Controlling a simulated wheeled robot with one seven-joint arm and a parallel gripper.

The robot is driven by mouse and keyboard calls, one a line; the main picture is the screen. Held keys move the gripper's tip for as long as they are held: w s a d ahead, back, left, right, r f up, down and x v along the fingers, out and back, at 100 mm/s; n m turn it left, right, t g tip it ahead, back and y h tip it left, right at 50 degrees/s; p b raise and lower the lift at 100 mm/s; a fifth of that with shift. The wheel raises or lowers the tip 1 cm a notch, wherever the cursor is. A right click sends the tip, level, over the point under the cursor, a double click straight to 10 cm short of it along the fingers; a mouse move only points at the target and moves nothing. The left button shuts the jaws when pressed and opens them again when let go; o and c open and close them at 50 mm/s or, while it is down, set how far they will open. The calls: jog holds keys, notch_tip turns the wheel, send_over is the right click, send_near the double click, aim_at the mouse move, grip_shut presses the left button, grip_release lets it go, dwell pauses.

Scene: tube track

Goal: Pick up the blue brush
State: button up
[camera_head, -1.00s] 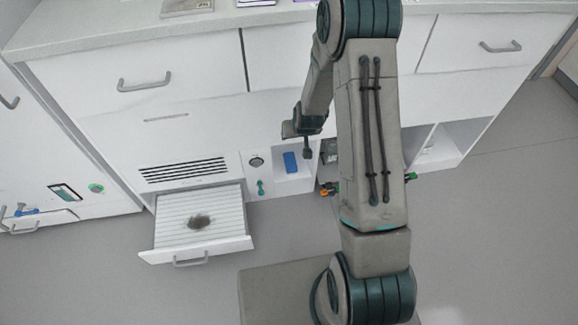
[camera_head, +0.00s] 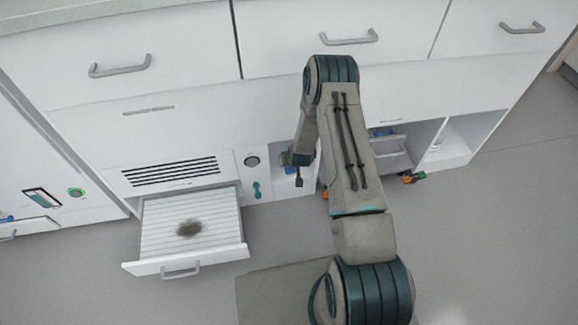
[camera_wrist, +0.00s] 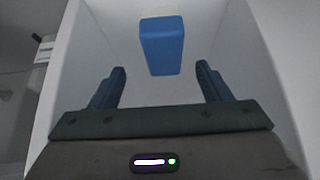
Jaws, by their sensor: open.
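The blue brush (camera_wrist: 162,50) shows in the wrist view as a blue block with a paler top end. It is inside a white-walled niche, ahead of my gripper and roughly centred between the fingers. My gripper (camera_wrist: 160,72) is open, with one dark finger on each side and nothing held. In the head view my gripper (camera_head: 298,176) is at the small open niche (camera_head: 284,188) in the white cabinet front. There the arm's end hides most of the brush.
An open drawer (camera_head: 152,228) with a dark spot on its ribbed floor juts out at the left. A teal handle (camera_head: 256,190) and a round dial (camera_head: 252,161) are left of the niche. Open shelves (camera_head: 452,140) are at the right. Grey floor (camera_head: 490,240) is clear at the right.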

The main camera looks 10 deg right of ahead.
jog(key=b+x, duration=0.1)
jog(key=x, duration=0.1)
jog(key=b+x, duration=0.1)
jog(key=x, duration=0.2)
jog(key=shift+w+a+f+b, duration=0.2)
jog(key=shift+a+f+b, duration=0.1)
jog(key=shift+b, duration=0.1)
jog(key=shift+w+f, duration=0.4)
jog(key=shift+f, duration=0.05)
jog(key=shift+c, duration=0.3)
jog(key=c, duration=1)
